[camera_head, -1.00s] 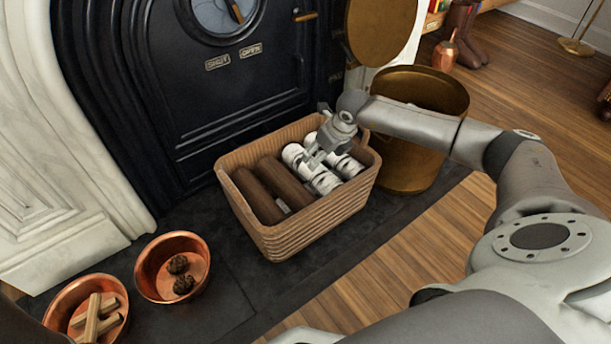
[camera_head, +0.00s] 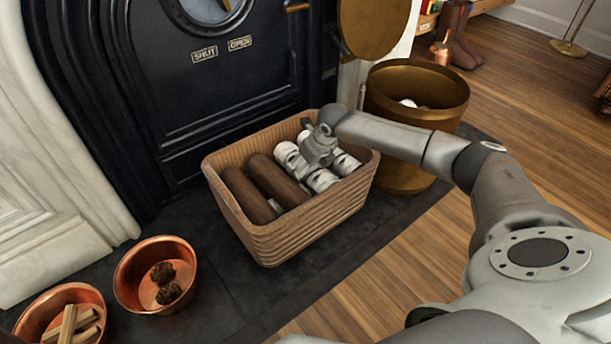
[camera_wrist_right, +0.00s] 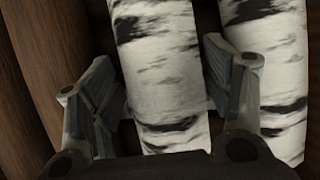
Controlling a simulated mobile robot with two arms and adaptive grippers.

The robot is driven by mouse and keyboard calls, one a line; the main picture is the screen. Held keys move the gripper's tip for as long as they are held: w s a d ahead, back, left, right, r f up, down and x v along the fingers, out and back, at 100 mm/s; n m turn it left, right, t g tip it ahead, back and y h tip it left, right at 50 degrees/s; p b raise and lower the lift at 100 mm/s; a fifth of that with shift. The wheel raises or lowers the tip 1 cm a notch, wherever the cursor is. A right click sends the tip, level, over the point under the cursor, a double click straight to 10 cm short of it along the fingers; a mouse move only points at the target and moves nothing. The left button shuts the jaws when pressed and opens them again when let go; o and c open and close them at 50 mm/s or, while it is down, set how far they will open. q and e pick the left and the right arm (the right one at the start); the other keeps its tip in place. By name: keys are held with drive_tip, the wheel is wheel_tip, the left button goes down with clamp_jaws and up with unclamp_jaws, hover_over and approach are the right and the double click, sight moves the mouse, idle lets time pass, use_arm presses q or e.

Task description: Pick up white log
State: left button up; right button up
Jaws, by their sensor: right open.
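Two white logs with black bark marks lie side by side in a wicker basket. In the right wrist view the left white log (camera_wrist_right: 162,75) runs between the two open fingers of my right gripper (camera_wrist_right: 165,105), and the other white log (camera_wrist_right: 275,80) is beyond the right finger. Whether the fingers touch the log is unclear. My left gripper is not in view.
Two brown logs (camera_head: 249,194) fill the left of the basket (camera_head: 300,230). A brass bin (camera_head: 415,100) stands just behind right. Copper bowls with pine cones (camera_head: 130,285) and with kindling (camera_head: 30,322) are at lower left. The black stove door (camera_head: 220,100) rises behind.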

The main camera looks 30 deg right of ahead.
drive_tip(key=shift+w+f, duration=0.1)
drive_tip(key=shift+f, duration=0.25)
drive_tip(key=shift+r, duration=0.1)
drive_tip(key=shift+c, duration=0.5)
drive_tip(key=c, duration=0.9)
drive_tip(key=shift+c, duration=0.7)
drive_tip(key=shift+r, duration=0.15)
